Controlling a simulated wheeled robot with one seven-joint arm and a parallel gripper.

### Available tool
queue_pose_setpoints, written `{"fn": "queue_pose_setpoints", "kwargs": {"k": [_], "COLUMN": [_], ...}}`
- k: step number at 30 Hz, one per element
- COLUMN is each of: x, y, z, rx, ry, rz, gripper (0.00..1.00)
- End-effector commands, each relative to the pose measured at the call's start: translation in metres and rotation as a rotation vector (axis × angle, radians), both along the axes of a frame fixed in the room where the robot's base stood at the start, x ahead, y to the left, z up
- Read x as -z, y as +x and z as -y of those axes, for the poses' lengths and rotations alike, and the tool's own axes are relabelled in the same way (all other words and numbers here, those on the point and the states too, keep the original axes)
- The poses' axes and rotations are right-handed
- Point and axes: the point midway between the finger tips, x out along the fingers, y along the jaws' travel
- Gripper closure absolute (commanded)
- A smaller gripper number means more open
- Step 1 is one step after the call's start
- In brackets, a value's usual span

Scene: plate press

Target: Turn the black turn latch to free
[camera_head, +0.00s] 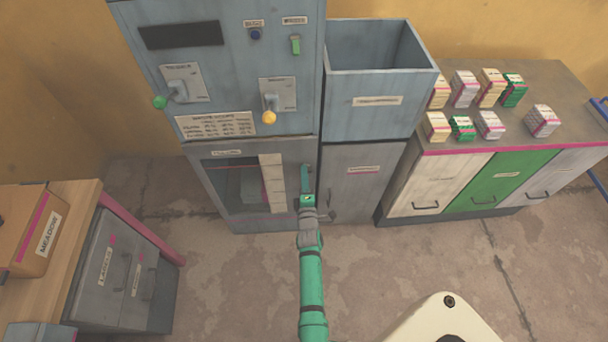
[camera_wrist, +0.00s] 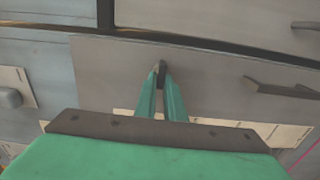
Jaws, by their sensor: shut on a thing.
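The black turn latch (camera_wrist: 161,67) is a small dark piece on a grey panel in the wrist view. The tips of my gripper (camera_wrist: 160,75) are closed together on it. Only a small part of the latch shows past the teal fingers, so its turn position cannot be told. In the head view my gripper (camera_head: 306,180) reaches to the right edge of the lower front of the blue-grey press (camera_head: 255,155). The latch is hidden there by the gripper and wrist.
The press has a lever with a green knob (camera_head: 160,102) and one with a yellow knob (camera_head: 269,117). A grey cabinet (camera_head: 362,185) under an open bin (camera_head: 375,100) stands close at right. A dark bar handle (camera_wrist: 280,88) lies right of the fingers. Floor in front is clear.

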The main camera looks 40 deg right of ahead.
Motion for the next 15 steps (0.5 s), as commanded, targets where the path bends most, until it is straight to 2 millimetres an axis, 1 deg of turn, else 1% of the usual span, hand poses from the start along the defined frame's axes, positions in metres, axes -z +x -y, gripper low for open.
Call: {"fn": "queue_pose_setpoints", "kwargs": {"k": [1, 15], "x": [-0.0026, -0.0022], "y": [0.0030, 0.0031], "z": [-0.0017, -0.0018], "rx": [-0.004, -0.005], "ry": [-0.011, -0.032], "rz": [-0.002, -0.015], "gripper": [1.00, 1.00]}}
